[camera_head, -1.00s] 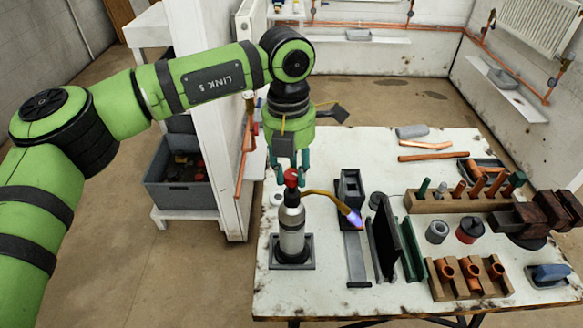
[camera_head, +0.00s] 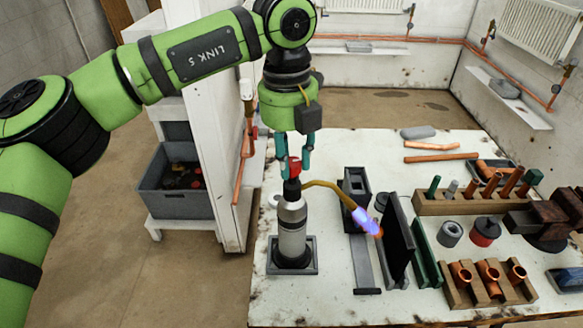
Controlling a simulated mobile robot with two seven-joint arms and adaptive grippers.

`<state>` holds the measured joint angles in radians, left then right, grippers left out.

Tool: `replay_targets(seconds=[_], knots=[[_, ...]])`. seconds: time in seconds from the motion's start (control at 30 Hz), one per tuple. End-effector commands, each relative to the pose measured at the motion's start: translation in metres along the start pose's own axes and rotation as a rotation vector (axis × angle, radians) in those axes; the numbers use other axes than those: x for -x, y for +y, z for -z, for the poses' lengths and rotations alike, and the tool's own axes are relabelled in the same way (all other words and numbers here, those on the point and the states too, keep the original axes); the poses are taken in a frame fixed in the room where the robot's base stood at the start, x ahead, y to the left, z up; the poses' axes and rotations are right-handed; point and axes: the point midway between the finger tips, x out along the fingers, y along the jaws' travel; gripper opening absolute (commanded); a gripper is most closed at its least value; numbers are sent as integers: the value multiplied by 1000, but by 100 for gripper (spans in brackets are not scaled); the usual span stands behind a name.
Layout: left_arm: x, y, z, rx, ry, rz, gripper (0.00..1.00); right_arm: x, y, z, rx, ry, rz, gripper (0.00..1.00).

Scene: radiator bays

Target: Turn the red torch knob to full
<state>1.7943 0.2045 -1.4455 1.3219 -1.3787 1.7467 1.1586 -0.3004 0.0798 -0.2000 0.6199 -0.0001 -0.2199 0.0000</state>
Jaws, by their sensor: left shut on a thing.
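The torch (camera_head: 292,231) is a grey bottle with a black neck, standing upright in a dark square base (camera_head: 311,268) at the left of the white table. Its red knob (camera_head: 294,168) sits on top of the neck. A brass tube (camera_head: 335,191) curves to the right and ends in a blue-violet flame (camera_head: 362,217). My left gripper (camera_head: 294,161) comes down from above, its teal fingers on either side of the red knob and shut on it. The fingers hide part of the knob. My right gripper is not in view.
A dark upright plate (camera_head: 397,243) stands just right of the flame. Wooden racks (camera_head: 431,206) with copper pieces, a grey roll (camera_head: 450,233) and a vise (camera_head: 547,217) fill the right side. A white wall panel (camera_head: 218,150) stands left of the table.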

Motion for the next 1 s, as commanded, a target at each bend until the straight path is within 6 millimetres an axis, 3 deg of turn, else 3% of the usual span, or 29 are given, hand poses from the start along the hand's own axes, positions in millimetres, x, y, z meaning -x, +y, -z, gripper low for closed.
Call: replay_targets(seconds=[0.1,0.5,1.0], knots=[[-5,0,0,106,-5,1,0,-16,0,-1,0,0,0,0],[-3,0,1,402,-17,0,0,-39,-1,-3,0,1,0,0],[-1,0,1,521,-21,-2,0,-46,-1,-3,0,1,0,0]])
